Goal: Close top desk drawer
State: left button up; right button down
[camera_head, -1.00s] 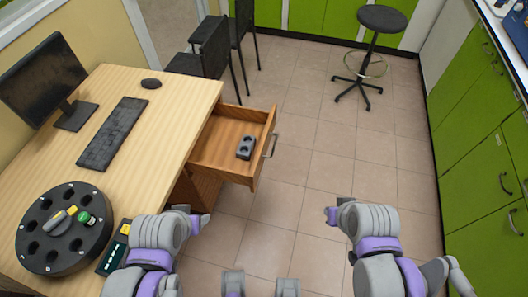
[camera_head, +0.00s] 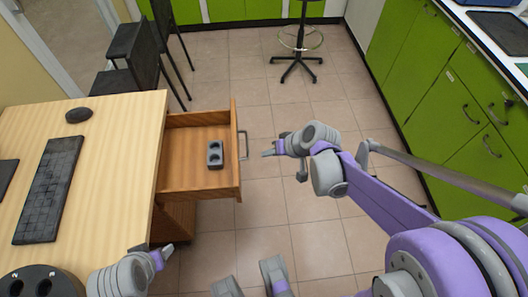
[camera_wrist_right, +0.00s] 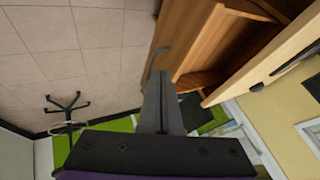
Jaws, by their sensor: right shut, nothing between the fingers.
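The top desk drawer (camera_head: 185,180) is open, pulled out to the right from the light wooden desk (camera_head: 105,130). Its metal bar handle (camera_head: 243,145) is on the right-facing front panel. A grey two-hole block (camera_head: 215,154) lies inside. My right gripper (camera_head: 267,153) is shut and empty, just right of the handle with a small gap, pointing at the drawer front. In the right wrist view the dark fingers (camera_wrist_right: 162,105) point toward the drawer's wooden front (camera_wrist_right: 188,42). My left gripper (camera_head: 166,250) is near the desk's front edge; its jaw state is unclear.
A keyboard (camera_head: 48,190), a mouse (camera_head: 79,115) and a round black holder (camera_head: 42,282) are on the desk. Black chairs (camera_head: 150,65) stand behind it. A stool (camera_head: 298,45) is at the back. Green cabinets (camera_head: 440,100) line the right. The floor between is clear.

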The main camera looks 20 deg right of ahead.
aim_at(238, 159)
jog(key=shift+w+a+f+b, duration=0.3)
jog(key=shift+w+a+f, duration=0.45)
jog(key=shift+a+f, duration=0.25)
jog(key=shift+w+a+f+b, duration=0.3)
jog(key=shift+w+a+f, duration=0.5)
jog(key=shift+a, duration=0.35)
jog(key=shift+w+a+f+b, duration=0.3)
jog(key=shift+w+a+f, duration=0.4)
jog(key=shift+a+f, duration=0.3)
jog(key=shift+a+r, duration=0.1)
jog(key=w+a, duration=0.3)
jog(key=a, duration=0.8)
jog(key=w+a, duration=0.3)
jog(key=a, duration=0.9)
jog(key=shift+w, duration=0.3)
jog(key=shift+d, duration=0.15)
